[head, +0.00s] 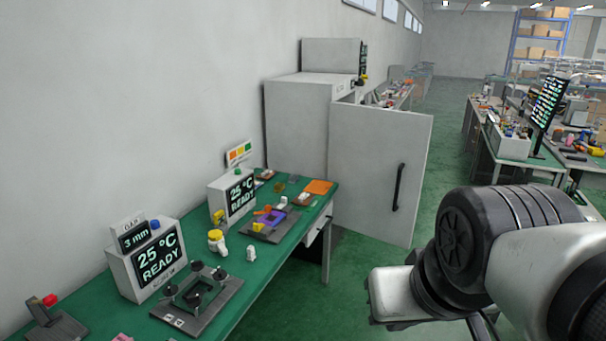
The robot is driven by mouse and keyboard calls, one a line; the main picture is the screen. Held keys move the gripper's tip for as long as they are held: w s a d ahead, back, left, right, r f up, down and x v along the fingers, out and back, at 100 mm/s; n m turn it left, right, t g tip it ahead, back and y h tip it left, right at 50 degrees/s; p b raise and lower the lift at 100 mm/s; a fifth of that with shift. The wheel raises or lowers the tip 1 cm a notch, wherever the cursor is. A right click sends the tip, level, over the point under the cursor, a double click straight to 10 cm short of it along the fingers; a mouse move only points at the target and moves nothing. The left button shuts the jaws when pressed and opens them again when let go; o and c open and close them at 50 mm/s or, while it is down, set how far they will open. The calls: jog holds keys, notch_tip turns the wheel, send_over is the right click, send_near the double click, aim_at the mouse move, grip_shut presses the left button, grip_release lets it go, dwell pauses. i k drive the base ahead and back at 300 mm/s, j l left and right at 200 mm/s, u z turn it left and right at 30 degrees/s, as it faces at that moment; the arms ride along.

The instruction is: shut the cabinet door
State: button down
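The grey cabinet (297,120) stands against the left wall, past the far end of the green table. Its door (375,165) is swung wide open into the room, with its flat face and a dark vertical handle (398,187) towards me. The cabinet's inside is hidden behind the door. My arm is in the lower right of the head view, apart from the door and nearer to me. The gripper fingers cannot be made out.
A green-topped table (262,275) along the left wall holds display boxes (150,258) and small parts. An open drawer (316,230) is at its far end. Green floor (440,150) is clear right of the door. Cluttered workbenches (530,160) stand at the right.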

aim_at(377, 157)
jog(key=i+j+z, duration=0.1)
jog(key=i+z, duration=0.25)
jog(key=i, duration=0.65)
jog(key=i+l+u, duration=0.2)
jog(key=i+l, duration=0.4)
jog(key=i, duration=0.15)
jog(key=i+l+u, duration=0.2)
jog(key=i+l, duration=0.45)
jog(key=i+l+u, duration=0.2)
jog(key=i+l, duration=0.45)
jog(key=l, duration=0.15)
